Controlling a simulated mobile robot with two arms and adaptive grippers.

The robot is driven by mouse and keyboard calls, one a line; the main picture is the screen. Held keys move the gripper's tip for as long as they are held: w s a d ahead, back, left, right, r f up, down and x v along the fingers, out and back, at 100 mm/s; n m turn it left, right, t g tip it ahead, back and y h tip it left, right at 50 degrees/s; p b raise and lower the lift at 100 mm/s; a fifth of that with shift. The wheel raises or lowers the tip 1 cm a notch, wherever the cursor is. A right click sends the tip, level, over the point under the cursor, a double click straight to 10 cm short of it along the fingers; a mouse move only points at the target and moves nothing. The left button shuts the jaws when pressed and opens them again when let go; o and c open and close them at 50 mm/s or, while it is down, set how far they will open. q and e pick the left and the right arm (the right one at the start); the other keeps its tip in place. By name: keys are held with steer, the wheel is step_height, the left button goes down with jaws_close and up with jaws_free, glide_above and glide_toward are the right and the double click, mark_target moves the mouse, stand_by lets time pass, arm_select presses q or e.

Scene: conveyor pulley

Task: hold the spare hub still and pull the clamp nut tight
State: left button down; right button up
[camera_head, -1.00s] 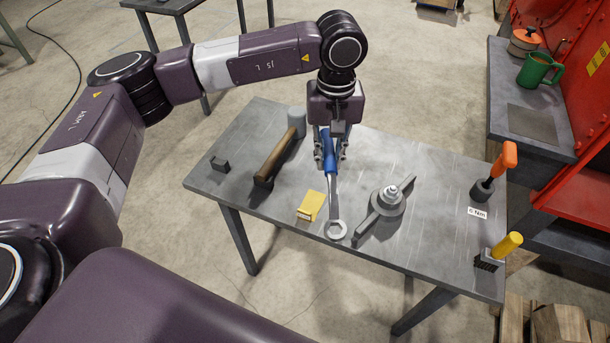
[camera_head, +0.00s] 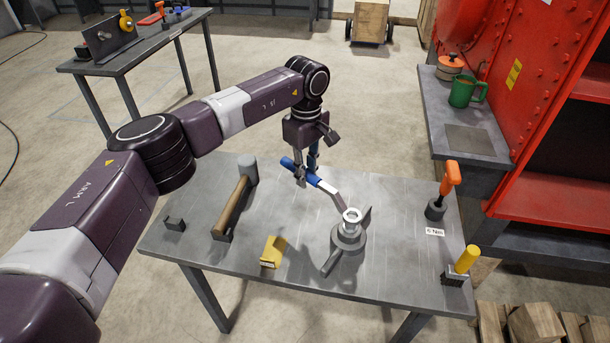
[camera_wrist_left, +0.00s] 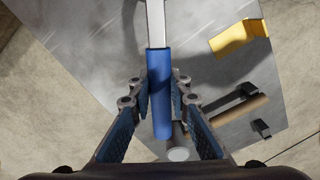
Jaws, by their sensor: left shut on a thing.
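The wrench has a blue handle (camera_head: 325,186) and a grey shank ending in a ring. My left gripper (camera_head: 306,176) is shut on the handle above the table; in the left wrist view the blue handle (camera_wrist_left: 160,90) lies between its fingers. The ring end (camera_head: 352,215) is at the top of the hub, over the bright clamp nut; I cannot tell whether it sits fully down around it. The grey spare hub (camera_head: 348,240) lies on the table with one arm toward the front left and one toward the back right. My right gripper is not in view.
On the table (camera_head: 200,260) are a hammer (camera_head: 232,207), a yellow block (camera_head: 272,251), a small dark bracket (camera_head: 175,224), an orange-handled tool (camera_head: 450,180) behind a "6 Nm" label and a yellow-handled brush (camera_head: 465,262). A side bench with a green mug (camera_head: 465,91) stands right.

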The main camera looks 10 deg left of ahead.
arm_select(q)
steer(key=shift+s+a+n, duration=0.2)
steer(key=shift+s+n, duration=0.1)
steer(key=shift+s, duration=0.15)
steer(key=s+d+n, duration=0.1)
steer(key=s+n, duration=1.2)
steer(key=s, duration=0.2)
steer(key=shift+s+d+f, duration=0.2)
steer(key=shift+s+f, duration=0.15)
